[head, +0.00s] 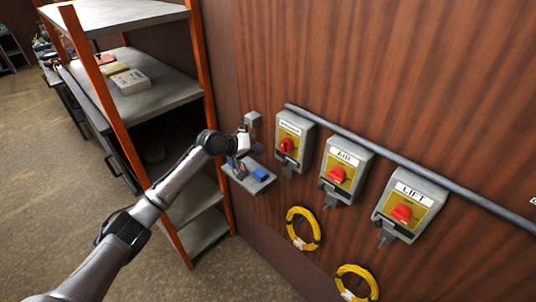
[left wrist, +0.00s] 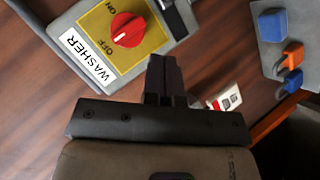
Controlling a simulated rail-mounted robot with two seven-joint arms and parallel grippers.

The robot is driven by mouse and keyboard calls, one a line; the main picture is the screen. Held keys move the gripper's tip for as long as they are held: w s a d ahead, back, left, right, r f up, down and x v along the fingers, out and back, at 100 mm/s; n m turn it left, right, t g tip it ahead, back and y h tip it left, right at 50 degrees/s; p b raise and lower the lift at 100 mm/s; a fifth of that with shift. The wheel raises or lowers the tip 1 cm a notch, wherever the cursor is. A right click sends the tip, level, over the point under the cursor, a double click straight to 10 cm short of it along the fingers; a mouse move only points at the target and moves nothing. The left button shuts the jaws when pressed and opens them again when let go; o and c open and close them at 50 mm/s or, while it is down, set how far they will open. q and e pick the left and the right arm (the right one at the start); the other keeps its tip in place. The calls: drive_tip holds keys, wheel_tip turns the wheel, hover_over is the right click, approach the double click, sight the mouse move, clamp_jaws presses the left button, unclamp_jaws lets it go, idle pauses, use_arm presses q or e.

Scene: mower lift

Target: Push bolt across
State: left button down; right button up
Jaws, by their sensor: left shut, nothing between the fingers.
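The WASHER switch box (head: 293,138) is the leftmost of three grey boxes on the wooden wall. Its red knob (left wrist: 130,30) and yellow plate show large in the left wrist view. A dark bolt-like part (left wrist: 181,15) sits at the box's edge, partly cut off by the frame. The AIR box (head: 345,170) and LIFT box (head: 408,205) each have a red knob and a small grey part below. My left gripper (left wrist: 164,76) is shut and empty, its fingers just off the WASHER box. In the head view, the left gripper (head: 257,146) is left of that box.
A small grey wall shelf (head: 247,178) below my left gripper holds blue and orange padlock-like items. A red-and-white tag (left wrist: 227,98) shows near the fingers. Yellow coils (head: 303,228) hang below the boxes. An orange-framed rack (head: 206,85) stands left. A pipe runs above the boxes.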

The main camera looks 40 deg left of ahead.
use_arm(q)
drive_tip(key=shift+b+v, duration=0.55)
drive_tip(key=shift+v, duration=1.9)
drive_tip(key=shift+w, duration=0.1)
